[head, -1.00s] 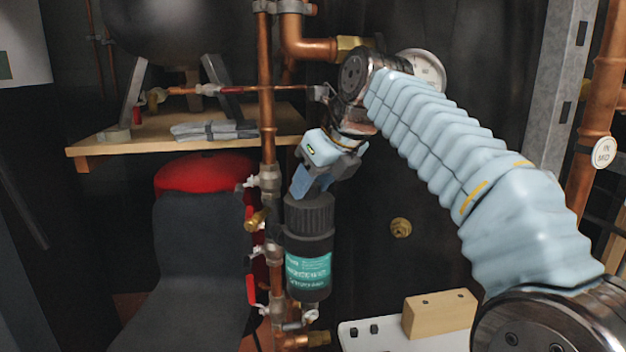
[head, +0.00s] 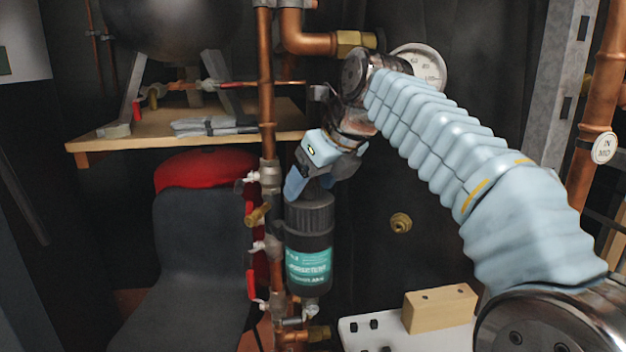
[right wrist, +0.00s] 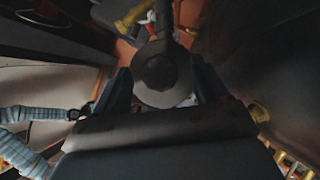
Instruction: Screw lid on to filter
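The filter (head: 309,268) is a dark upright cylinder with a teal label, on the copper pipework in the head view. Its black ribbed lid (head: 310,214) sits on top of the body. In the right wrist view the round lid top (right wrist: 160,76) lies between my fingers. My right gripper (head: 309,187) is just above the lid, tilted, with its fingers apart at either side of the lid's top. The same gripper shows in the right wrist view (right wrist: 163,88). I cannot tell whether the fingers touch the lid. My left gripper is not in view.
A vertical copper pipe (head: 266,110) with valves and red handles runs close at the filter's left. A wooden block (head: 440,308) sits on a white surface (head: 362,342) at the lower right.

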